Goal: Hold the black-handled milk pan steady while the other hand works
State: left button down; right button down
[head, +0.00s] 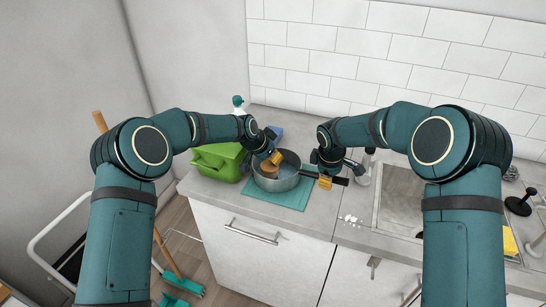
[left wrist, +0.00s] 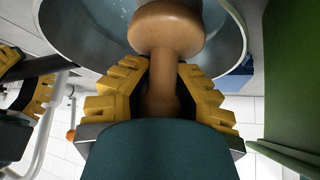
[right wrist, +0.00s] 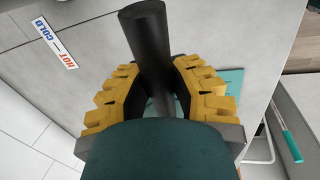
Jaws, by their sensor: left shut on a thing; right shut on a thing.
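The grey milk pan (head: 280,184) stands on a teal mat (head: 285,202) on the counter. Its black handle (head: 341,181) points right. My right gripper (head: 325,182) is shut around this handle, and the handle also shows between its yellow fingers in the right wrist view (right wrist: 146,35). My left gripper (head: 274,158) is over the pan, shut on the narrow part of a wooden-handled tool (left wrist: 165,28). The tool's wide wooden part is over the pan's inside (left wrist: 75,35). Its lower end is hidden from me.
A green tub (head: 225,160) stands left of the pan, with a spray bottle (head: 238,103) behind it. A blue object (head: 277,131) is behind the pan. The sink (head: 402,190) lies to the right, and a yellow sponge (head: 509,241) is at the far right.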

pick_arm(q)
jog(key=shift+f, duration=0.7)
dwell(0.5)
jog(key=shift+w+d, duration=0.95)
jog(key=shift+w, duration=0.05)
jog(key=shift+s+a+r, duration=0.2)
jog(key=shift+s+a, duration=0.7)
jog(key=shift+s, duration=0.05)
jog(key=shift+f, duration=0.1)
jog(key=shift+w+d, duration=0.9)
jog(key=shift+w, duration=0.15)
